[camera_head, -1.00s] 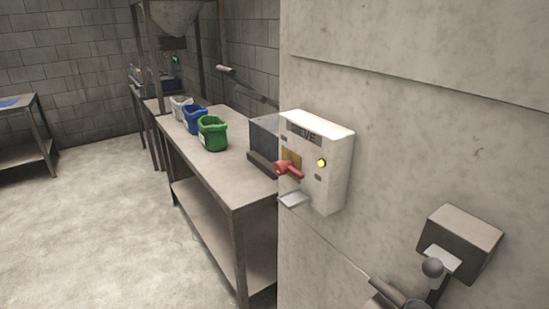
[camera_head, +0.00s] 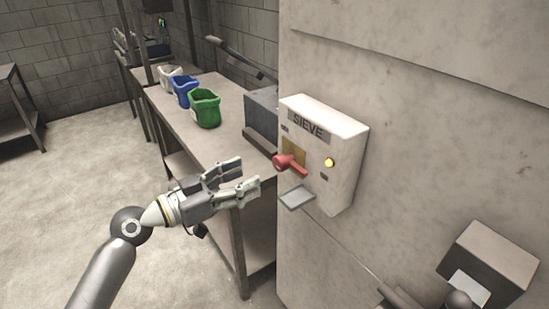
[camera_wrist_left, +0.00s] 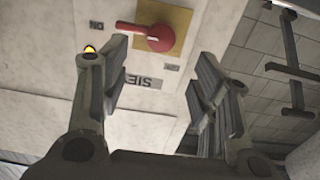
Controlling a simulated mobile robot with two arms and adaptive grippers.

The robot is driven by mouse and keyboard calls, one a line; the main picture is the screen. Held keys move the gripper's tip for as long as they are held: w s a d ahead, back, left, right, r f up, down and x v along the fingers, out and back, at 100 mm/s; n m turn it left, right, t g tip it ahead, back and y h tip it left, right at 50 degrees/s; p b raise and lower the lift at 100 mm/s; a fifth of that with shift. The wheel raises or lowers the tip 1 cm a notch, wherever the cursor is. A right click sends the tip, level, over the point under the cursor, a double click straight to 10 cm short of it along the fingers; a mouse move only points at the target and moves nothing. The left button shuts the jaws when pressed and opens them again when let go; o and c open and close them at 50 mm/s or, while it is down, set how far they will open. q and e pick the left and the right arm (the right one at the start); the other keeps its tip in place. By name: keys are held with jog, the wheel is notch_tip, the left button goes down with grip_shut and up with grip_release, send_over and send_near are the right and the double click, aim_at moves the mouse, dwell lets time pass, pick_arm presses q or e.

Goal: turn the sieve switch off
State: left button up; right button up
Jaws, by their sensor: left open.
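The sieve switch box (camera_head: 318,165) is a white box marked SIEVE, fixed on the pale wall. Its red lever (camera_head: 290,165) sits on a yellow plate, and a yellow lamp (camera_head: 329,162) shows lit beside it. My left gripper (camera_head: 250,174) is open and empty, a little left of the lever and apart from it. In the left wrist view the red lever (camera_wrist_left: 146,35) shows beyond and above the open fingers (camera_wrist_left: 155,75), with the SIEVE label upside down.
A metal table (camera_head: 228,148) with green (camera_head: 205,108), blue (camera_head: 185,92) and white (camera_head: 169,76) bags stands behind the gripper. A grey box (camera_head: 262,118) is at its near end. The floor at left is clear.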

aim_at(276, 164)
pick_arm(q)
jog(key=p+x, duration=0.2)
jog(key=x, duration=0.5)
jog(key=shift+w+d+r+p, duration=0.1)
jog(key=shift+w+d+p, duration=0.15)
jog(key=shift+p, duration=0.1)
jog(key=shift+w+d, duration=0.4)
jog(key=shift+d, duration=0.2)
jog(key=c, duration=1)
